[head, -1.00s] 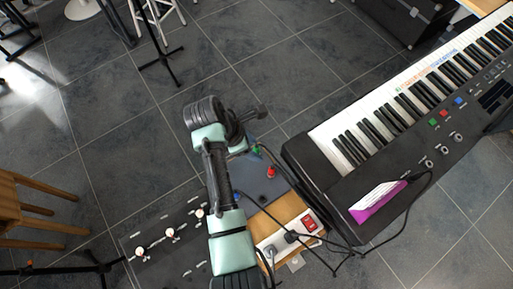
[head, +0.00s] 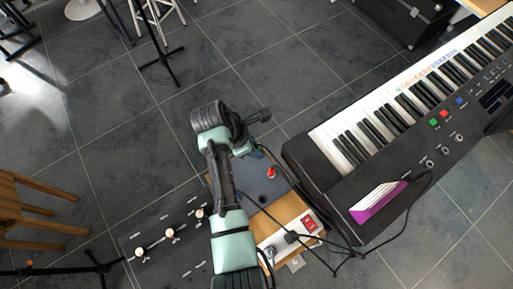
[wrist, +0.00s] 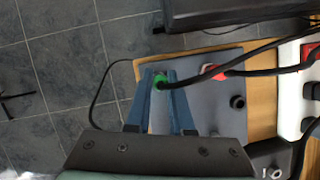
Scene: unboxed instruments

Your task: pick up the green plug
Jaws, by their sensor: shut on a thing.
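The green plug (wrist: 159,80) is between the tips of my gripper (wrist: 160,78) in the wrist view. The two blue fingers are shut on it, one on each side. A black cable runs from the plug to the right. Below it lies a grey panel (wrist: 206,119); I cannot tell whether the plug still touches it. In the head view the panel (head: 262,193) is partly covered by my arm, and I cannot make out the green plug there.
A red plug (wrist: 212,71) with its own cable and a black socket or knob (wrist: 237,101) are on the panel. A white power strip (head: 290,237) with a red switch (head: 309,223) lies beside it. A keyboard (head: 350,180) stands close on the right. Open floor lies beyond.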

